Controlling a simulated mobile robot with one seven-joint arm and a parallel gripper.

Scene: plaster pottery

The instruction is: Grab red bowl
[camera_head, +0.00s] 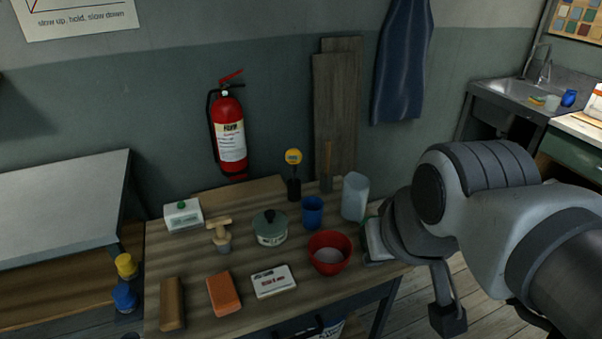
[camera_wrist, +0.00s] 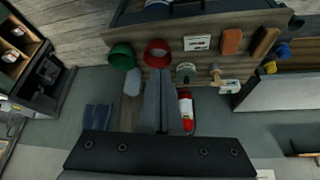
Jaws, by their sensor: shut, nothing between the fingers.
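The red bowl (camera_head: 328,268) stands upright near the front right of the wooden table, with a pale patch inside it. In the wrist view the red bowl (camera_wrist: 157,47) lies just beyond the tips of my gripper (camera_wrist: 159,73), whose fingertips overlap its edge in the picture. My gripper is shut and empty. I cannot make out the fingertips in the head view.
On the wooden table (camera_head: 200,270), a blue cup (camera_head: 312,211), a translucent jug (camera_head: 355,197), a green lidded pot (camera_head: 270,228) and a white labelled box (camera_head: 274,282) surround the bowl. A green bowl (camera_wrist: 121,56) is beside it, mostly hidden by my arm in the head view.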

